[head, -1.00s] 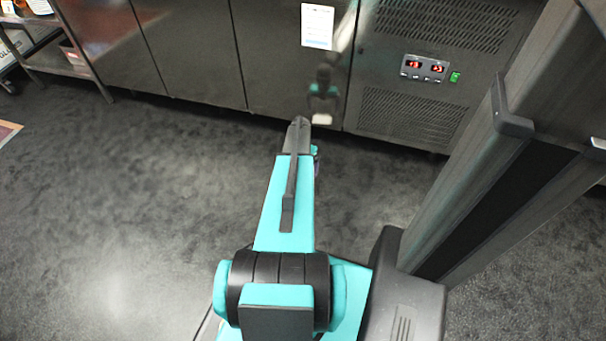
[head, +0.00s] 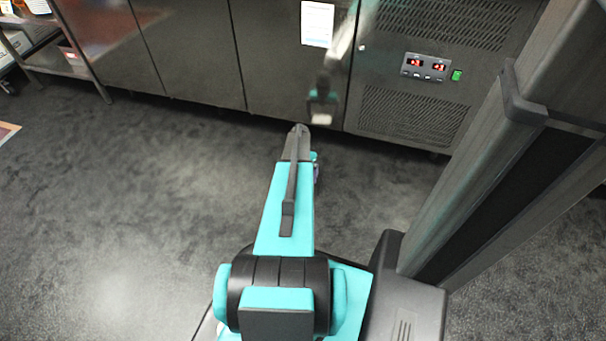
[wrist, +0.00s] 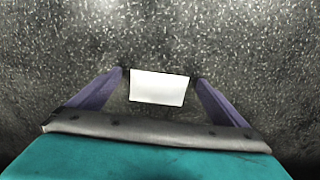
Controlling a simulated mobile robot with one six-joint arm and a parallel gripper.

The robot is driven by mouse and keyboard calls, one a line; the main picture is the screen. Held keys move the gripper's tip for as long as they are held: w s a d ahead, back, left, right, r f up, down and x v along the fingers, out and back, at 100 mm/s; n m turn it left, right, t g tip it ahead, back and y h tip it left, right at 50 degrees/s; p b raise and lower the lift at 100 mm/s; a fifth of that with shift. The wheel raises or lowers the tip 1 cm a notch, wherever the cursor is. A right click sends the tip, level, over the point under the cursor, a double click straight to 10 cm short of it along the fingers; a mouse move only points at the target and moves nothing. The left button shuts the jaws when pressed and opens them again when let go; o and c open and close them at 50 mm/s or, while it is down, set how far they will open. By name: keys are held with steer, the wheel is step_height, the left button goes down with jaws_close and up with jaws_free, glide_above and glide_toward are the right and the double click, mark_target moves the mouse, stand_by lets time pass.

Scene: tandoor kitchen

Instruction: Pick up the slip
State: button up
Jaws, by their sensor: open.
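The slip (wrist: 159,88) is a small white rectangle lying flat on the dark speckled floor in the wrist view. It shows between the two purple fingers of my gripper (wrist: 160,80), which are spread apart with one on each side of it. My gripper is open and holds nothing. I cannot tell how far the fingertips are above the floor. In the head view the slip is hidden behind my arm, and only a small purple bit of my gripper (head: 316,174) shows beside the arm.
A steel counter (head: 190,60) with doors runs along the back, with a white notice (head: 317,24) and a control panel (head: 425,67) on its front. A steel rack (head: 75,60) stands at the back left.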

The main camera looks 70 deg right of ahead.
stand_by(0.3)
steer(key=c, duration=1.2)
steer(key=shift+r+p, duration=0.5)
steer(key=shift+r, duration=0.4)
steer(key=shift+c, duration=0.3)
step_height(320, 180, up, 2)
steer(key=shift+r+p, duration=0.2)
steer(key=shift+p, duration=0.45)
steer(key=s+a+p, duration=0.1)
steer(key=a, duration=0.4)
steer(key=s+a+p, duration=0.1)
steer(key=s+a, duration=0.1)
steer(key=a, duration=0.3)
steer(key=s+a+r+p, duration=0.1)
steer(key=s+a, duration=0.1)
steer(key=a, duration=0.3)
steer(key=shift+s+p, duration=0.25)
steer(key=shift+p, duration=0.15)
steer(key=shift+f, duration=0.1)
